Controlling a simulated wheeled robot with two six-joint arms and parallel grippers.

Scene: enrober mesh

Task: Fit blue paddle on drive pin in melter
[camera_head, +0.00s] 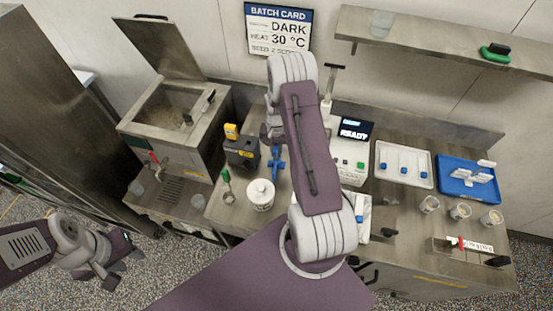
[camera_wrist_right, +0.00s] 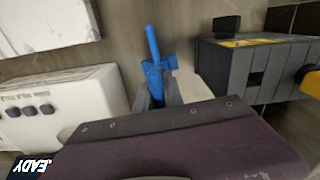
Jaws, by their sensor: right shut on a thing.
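The blue paddle (camera_head: 277,160) is over the counter between a dark grey box and the white machine. It also shows in the right wrist view (camera_wrist_right: 153,50), its shaft pointing away from the camera. My right gripper (camera_wrist_right: 159,90) is shut on the paddle, with a grey finger on each side. In the head view my right arm hides most of that gripper. The open steel tank (camera_head: 135,123), which looks like the melter, stands at the left with its lid raised. I cannot make out a drive pin for sure. My left gripper (camera_head: 115,262) is low at the left, away from everything; its jaws are unclear.
The dark grey box (camera_head: 242,152) with a yellow part stands between tank and paddle. A white lidded pot (camera_head: 261,196) and a green-handled tool (camera_head: 227,188) are in front. The white machine (camera_head: 350,172) has a READY display (camera_head: 354,130). Trays and cups fill the right counter.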

